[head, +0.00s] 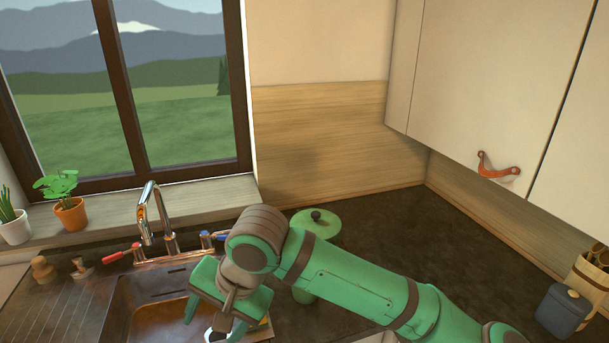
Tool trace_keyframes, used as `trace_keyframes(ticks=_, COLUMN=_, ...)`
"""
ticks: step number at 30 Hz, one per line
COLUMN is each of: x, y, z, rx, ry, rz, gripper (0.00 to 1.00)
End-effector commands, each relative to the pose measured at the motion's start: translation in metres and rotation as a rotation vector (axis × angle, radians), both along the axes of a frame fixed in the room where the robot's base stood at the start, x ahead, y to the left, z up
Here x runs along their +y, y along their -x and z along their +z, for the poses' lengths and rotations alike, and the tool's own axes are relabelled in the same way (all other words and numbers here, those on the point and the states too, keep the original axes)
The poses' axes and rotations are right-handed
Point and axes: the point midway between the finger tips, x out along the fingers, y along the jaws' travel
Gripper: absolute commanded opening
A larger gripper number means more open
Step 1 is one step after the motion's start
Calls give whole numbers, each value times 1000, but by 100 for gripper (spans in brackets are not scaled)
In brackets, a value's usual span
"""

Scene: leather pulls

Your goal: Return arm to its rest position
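My green arm (350,284) reaches in from the lower right, across the counter to the sink. My gripper (214,322) hangs from its wrist over the right side of the sink, pointing down. Its two green fingers stand apart, so it looks open. A small white and dark thing shows low between the fingers at the bottom edge; I cannot tell what it is or whether it touches them.
The sink (150,300) has a chrome tap (158,215) with red and blue handles. A green lid with a dark knob (316,220) is partly behind my arm. A wall cabinet (480,80) with a leather pull (497,167) hangs right. A dark blue canister (563,310) stands lower right.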

Motion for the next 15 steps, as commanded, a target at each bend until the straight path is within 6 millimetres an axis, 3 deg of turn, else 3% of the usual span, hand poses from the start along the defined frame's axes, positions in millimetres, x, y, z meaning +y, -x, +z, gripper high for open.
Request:
trace_keyframes(ticks=1, x=17, y=0, z=1, rx=-16, ry=-70, rz=26, gripper=62)
trace_keyframes(ticks=6, x=63, y=-5, z=15, rx=-107, ry=-296, rz=94, gripper=62)
trace_keyframes(ticks=15, x=115, y=-17, z=48, rx=-285, ry=-658, rz=118, gripper=62)
